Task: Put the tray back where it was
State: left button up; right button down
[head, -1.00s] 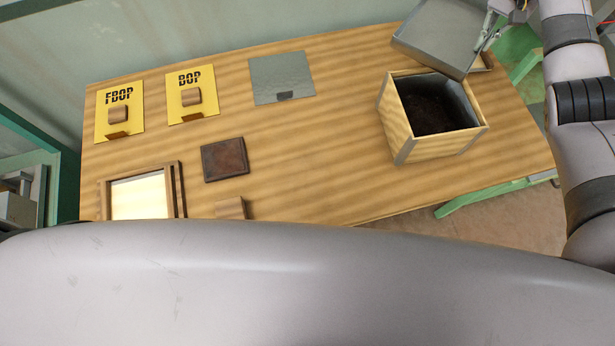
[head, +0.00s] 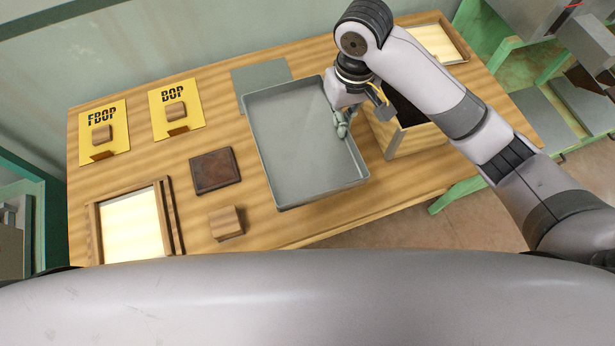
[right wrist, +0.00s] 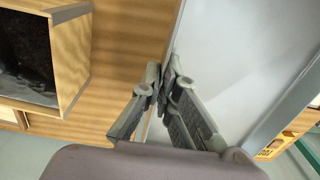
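The grey metal tray (head: 290,150) is in the middle of the head view, above the table and left of the wooden box. It looks slightly tilted, and I cannot tell whether it touches the table. My right gripper (head: 342,126) is shut on the tray's right side wall. In the right wrist view the gripper's fingertips (right wrist: 166,84) pinch the tray's rim, and the tray (right wrist: 235,50) fills the right side. A flat grey plate (head: 260,74) lies on the table behind the tray, partly covered by it. My left gripper is out of view.
The wooden box (head: 412,140) with dark contents stands right of the tray, partly hidden by my arm. Yellow FBOP (head: 105,135) and BOP (head: 178,95) plates, a dark square (head: 215,171), a wooden block (head: 226,223) and a framed panel (head: 130,225) lie left on the table (head: 300,225).

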notch_tip(320, 180, down, 20)
jog(key=shift+r+p, duration=0.15)
jog(key=shift+p, duration=0.4)
jog(key=c, duration=1.8)
grip_release()
notch_tip(320, 180, up, 12)
jog(key=shift+d+r+b, duration=0.1)
jog(key=shift+b, duration=0.65)
